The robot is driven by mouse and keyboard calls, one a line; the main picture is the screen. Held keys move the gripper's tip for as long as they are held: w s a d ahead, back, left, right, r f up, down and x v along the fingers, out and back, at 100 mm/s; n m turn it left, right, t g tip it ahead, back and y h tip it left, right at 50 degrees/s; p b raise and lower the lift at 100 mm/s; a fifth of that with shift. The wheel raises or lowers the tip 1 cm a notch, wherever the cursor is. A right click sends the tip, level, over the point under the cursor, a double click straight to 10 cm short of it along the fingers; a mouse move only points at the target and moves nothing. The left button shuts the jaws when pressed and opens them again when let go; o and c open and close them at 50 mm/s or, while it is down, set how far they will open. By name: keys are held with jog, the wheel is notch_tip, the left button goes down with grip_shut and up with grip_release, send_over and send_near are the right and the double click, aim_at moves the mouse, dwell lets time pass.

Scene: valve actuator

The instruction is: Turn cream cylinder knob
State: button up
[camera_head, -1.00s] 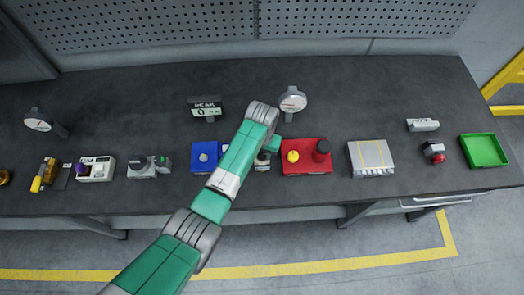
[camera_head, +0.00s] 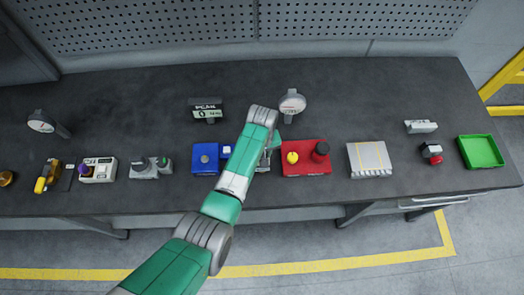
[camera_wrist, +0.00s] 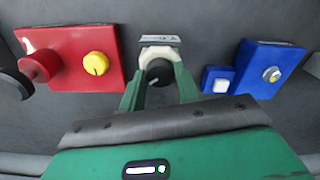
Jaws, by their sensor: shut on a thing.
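The exact contact points are partly hidden. In the head view my arm covers most of the housing, and the knob cannot be made out.
The red box (camera_head: 306,168) with yellow and dark knobs is close on one side, the blue box (camera_head: 206,169) on the other. A round gauge (camera_head: 292,103) and a small display (camera_head: 207,111) stand behind. A green tray (camera_head: 481,151) lies far right. Bare bench lies in front.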

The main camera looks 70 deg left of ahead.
jog(key=n, duration=0.5)
jog(key=shift+n, duration=0.3)
jog(key=n, duration=0.4)
jog(key=shift+n, duration=0.7)
jog(key=o, duration=1)
notch_tip(320, 180, up, 8)
jog(key=shift+f+p, duration=0.1)
jog(key=shift+p, duration=0.2)
